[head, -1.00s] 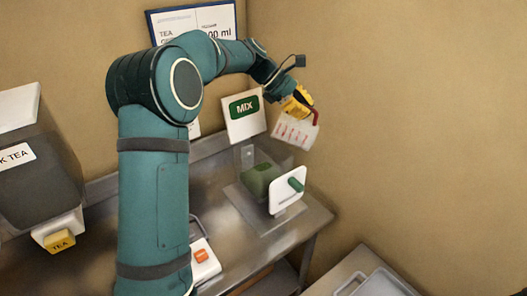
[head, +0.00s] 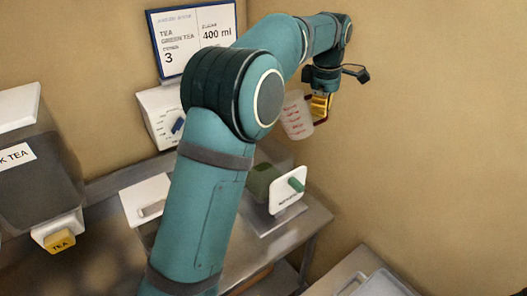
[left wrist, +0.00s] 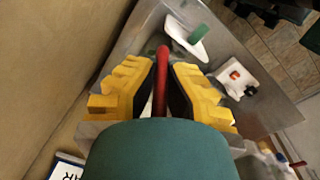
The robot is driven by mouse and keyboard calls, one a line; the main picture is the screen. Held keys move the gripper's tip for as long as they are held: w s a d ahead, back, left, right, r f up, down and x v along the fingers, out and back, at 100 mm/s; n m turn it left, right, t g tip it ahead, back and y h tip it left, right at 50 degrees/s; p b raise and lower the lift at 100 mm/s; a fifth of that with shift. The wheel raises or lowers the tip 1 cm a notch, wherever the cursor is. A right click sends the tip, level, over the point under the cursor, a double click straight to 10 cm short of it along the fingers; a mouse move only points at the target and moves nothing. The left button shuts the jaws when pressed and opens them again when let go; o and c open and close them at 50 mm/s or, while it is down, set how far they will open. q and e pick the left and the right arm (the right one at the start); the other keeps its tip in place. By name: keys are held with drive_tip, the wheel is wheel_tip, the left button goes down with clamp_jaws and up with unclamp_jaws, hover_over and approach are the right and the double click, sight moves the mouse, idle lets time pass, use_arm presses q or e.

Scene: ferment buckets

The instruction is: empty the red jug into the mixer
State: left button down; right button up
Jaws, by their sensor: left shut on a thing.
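The red jug (head: 296,117) is a pale translucent cup with red marks and a red handle. It is in the air near the back wall, above and slightly right of the mixer, nearly upright with a slight lean. My left gripper (head: 320,104) is shut on its handle. In the left wrist view the yellow fingers (left wrist: 160,88) stand either side of the red handle (left wrist: 161,75); the cup body is hidden. The mixer (head: 264,181), a dark green box with a white front plate and green handle, stands on the steel counter. Whether the jug holds anything cannot be seen. My right gripper is out of view.
A dark tea dispenser (head: 40,160) with a yellow tap stands at left. A white box with a blue knob (head: 177,126) is by the wall. A pale tray (head: 383,285) is at lower right.

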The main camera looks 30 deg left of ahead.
use_arm(q)
wheel_tip(320, 180, up, 4)
drive_tip(key=shift+d+r+g+y, duration=0.15)
drive_tip(key=shift+g+y, duration=0.15)
drive_tip(key=shift+y, duration=0.8)
drive_tip(key=shift+s, duration=0.2)
drive_tip(key=s+y, duration=0.1)
drive_tip(key=s+d+r+y+b, duration=0.1)
drive_tip(key=s+d, duration=0.1)
drive_tip(key=s, duration=0.1)
drive_tip(key=shift+d+r+g+y, duration=0.2)
drive_tip(key=shift+d+g+y, duration=0.1)
drive_tip(key=shift+y, duration=0.1)
drive_tip(key=shift+a, duration=0.1)
